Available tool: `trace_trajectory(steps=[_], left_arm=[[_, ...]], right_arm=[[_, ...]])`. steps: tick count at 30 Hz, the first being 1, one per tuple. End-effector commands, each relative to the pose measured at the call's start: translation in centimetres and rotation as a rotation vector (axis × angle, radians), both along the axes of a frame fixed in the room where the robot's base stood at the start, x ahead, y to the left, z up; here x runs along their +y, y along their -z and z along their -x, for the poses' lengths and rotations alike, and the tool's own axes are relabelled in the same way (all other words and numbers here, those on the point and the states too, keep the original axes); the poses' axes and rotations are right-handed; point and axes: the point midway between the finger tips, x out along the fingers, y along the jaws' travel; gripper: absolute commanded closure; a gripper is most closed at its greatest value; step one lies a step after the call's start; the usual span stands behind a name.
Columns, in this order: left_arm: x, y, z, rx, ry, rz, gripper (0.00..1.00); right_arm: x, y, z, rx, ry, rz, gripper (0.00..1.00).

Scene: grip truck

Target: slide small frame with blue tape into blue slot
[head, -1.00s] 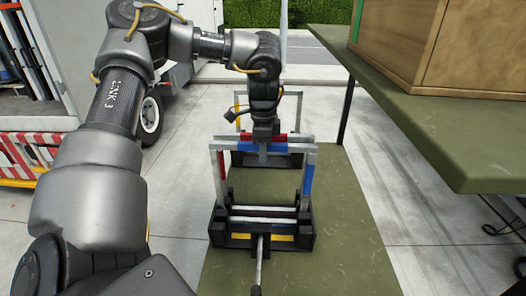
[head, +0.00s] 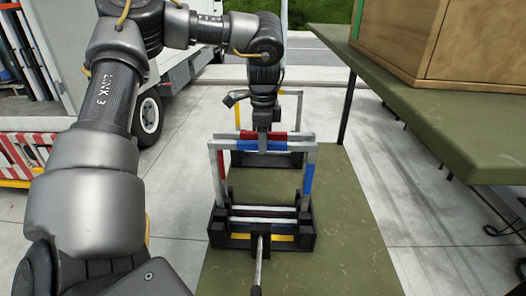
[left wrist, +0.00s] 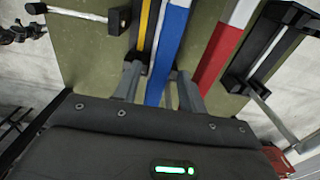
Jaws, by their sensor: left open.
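The small frame with blue tape has a blue-taped top bar (head: 279,146) running sideways in the head view. In the left wrist view its blue bar (left wrist: 172,40) passes between the fingers of my left gripper (left wrist: 160,92), which is open, with a gap beside the bar. In the head view my left gripper (head: 263,142) points down at the bar's middle. A blue-taped upright (head: 308,178) shows at right. The frames stand at a black rack (head: 217,235); I cannot make out which strip in it is the blue slot. My right gripper is not in view.
A red-taped bar (left wrist: 220,55) runs close beside the blue one. A yellow-taped frame (head: 239,113) stands behind at a second black rack (head: 240,158). The green table (head: 335,235) is bare at front right. A higher table with a wooden box (head: 450,45) stands at right.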

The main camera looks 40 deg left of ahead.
Motion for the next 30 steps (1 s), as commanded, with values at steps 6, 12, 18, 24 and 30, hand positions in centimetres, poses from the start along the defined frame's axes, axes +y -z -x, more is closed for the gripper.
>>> trace_trajectory(steps=[6, 12, 18, 24, 30], left_arm=[[0.0, -4.3, -0.1, -0.004, -0.001, -0.003, 0.58], [0.0, -6.9, 0.0, -0.001, -0.001, -0.002, 0.58], [0.0, -7.6, 0.0, 0.000, 0.000, 0.000, 0.58], [0.0, -7.5, 0.0, 0.000, 0.000, 0.000, 0.58], [-0.1, -7.5, -0.1, 0.000, 0.002, 0.000, 0.58]], right_arm=[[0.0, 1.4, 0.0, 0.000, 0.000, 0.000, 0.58], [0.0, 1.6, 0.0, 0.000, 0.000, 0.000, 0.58], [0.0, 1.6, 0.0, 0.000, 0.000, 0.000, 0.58], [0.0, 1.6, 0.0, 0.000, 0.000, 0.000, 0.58], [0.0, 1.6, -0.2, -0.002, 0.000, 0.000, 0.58]])
